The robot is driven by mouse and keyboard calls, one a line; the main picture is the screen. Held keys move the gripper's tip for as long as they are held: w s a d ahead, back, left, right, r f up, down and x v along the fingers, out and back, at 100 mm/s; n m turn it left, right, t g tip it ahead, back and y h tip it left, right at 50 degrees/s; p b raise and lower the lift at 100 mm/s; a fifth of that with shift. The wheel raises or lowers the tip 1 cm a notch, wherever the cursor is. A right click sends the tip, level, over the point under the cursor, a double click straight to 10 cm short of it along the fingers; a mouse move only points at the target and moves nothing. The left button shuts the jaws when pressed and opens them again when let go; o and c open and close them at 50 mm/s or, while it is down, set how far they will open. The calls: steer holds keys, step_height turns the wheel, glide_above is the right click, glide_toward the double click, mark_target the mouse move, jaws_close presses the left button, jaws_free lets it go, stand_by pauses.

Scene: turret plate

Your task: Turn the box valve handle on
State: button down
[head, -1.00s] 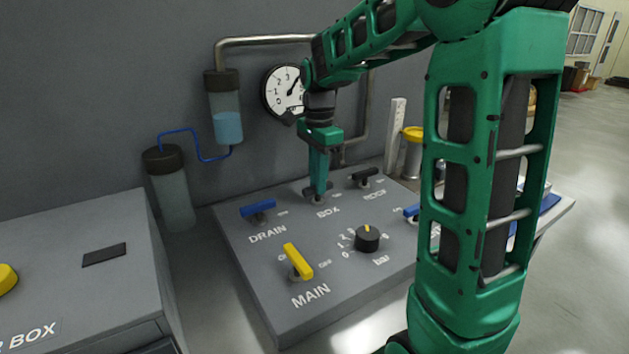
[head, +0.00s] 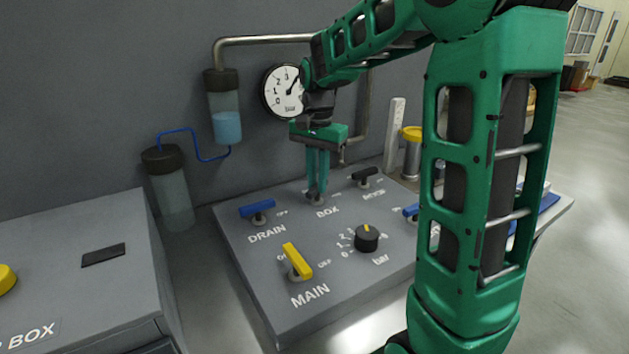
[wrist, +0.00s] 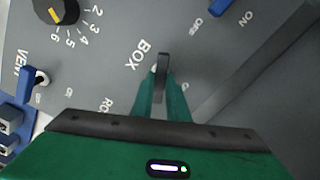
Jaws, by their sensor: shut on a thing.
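The box valve handle (wrist: 164,64) is a dark grey lever that stands between my fingertips in the wrist view, lengthwise up the picture, beside the BOX label (wrist: 138,55). My gripper (wrist: 163,95) is shut on it, one finger on each side. In the head view my gripper (head: 317,194) points straight down at the panel just behind the BOX label, and its fingers mostly hide the handle. Both fingers show side by side there.
On the sloped grey panel (head: 285,305) are a blue DRAIN handle (head: 257,208), a yellow MAIN handle (head: 297,261), a black handle (head: 365,174) to the right and a black bar knob (head: 367,238). A round gauge (head: 283,92) hangs on the wall behind.

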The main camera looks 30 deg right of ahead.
mark_target(316, 185)
steer(key=n, duration=0.6)
steer(key=shift+w+r+n, duration=0.15)
steer(key=shift+n, duration=0.15)
steer(key=n, duration=0.5)
steer(key=shift+n, duration=0.3)
steer(key=c, duration=1.7)
jaws_free()
step_height(316, 185, up, 11)
steer(key=shift+f, duration=0.2)
